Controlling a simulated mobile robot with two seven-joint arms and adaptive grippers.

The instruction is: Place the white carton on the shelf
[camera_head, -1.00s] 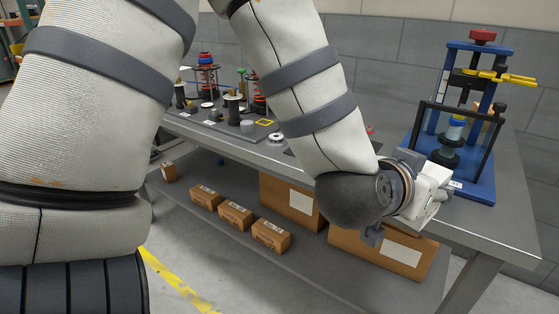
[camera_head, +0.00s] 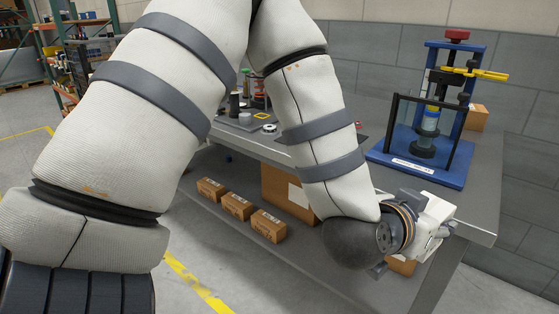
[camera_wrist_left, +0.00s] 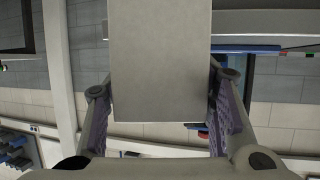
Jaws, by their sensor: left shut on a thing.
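The white carton (camera_wrist_left: 160,62) fills the top middle of the left wrist view as a plain pale grey-white face. My left gripper (camera_wrist_left: 162,88) is shut on it, with one finger along each side. The lower shelf (camera_head: 292,264) under the bench is partly hidden by my arm. My right gripper is not in view.
Several small brown boxes (camera_head: 238,206) stand in a row on the lower shelf, with a larger brown box (camera_head: 285,190) behind. A blue press fixture (camera_head: 420,150) stands on the bench top (camera_head: 478,200). Bare shelf surface shows in front of the boxes.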

